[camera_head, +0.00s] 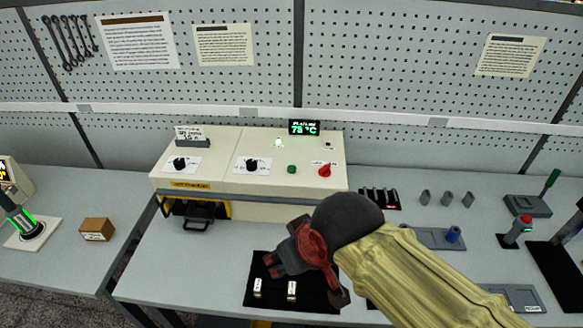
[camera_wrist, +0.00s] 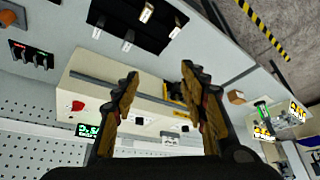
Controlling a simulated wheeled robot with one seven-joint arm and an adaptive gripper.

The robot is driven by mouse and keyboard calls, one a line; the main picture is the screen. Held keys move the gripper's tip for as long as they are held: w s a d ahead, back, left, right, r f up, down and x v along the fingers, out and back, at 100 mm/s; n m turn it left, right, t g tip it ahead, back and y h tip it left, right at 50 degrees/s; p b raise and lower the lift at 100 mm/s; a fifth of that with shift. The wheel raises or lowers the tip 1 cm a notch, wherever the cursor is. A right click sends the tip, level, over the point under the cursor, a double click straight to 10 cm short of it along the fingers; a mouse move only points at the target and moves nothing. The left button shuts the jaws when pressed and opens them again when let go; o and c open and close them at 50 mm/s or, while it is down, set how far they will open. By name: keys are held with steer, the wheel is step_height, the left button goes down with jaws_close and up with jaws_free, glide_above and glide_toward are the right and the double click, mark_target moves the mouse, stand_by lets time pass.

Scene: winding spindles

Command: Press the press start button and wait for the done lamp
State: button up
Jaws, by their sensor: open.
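The cream press unit (camera_head: 222,150) stands at the back of the bench. Its sloped panel carries a small green button (camera_head: 291,169), a red knob (camera_head: 325,170) and two black dials. A small lamp (camera_head: 278,142) above the button glows pale green; I cannot read any label for it. My gripper (camera_wrist: 160,70) is open and empty, above the bench in front of the unit, apart from the button. In the wrist view the unit (camera_wrist: 92,85) lies beyond the fingers, with the red knob (camera_wrist: 77,106) left of them; a finger seems to hide the button.
A display (camera_head: 304,127) on the unit reads about 75 °C. A black mat (camera_head: 262,291) with small metal pieces lies below my gripper. Fixtures and a grey tray stand right; a brown box (camera_head: 97,229) stands left.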

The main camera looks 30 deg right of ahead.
steer(key=c, duration=1)
jaws_close()
stand_by(0.7)
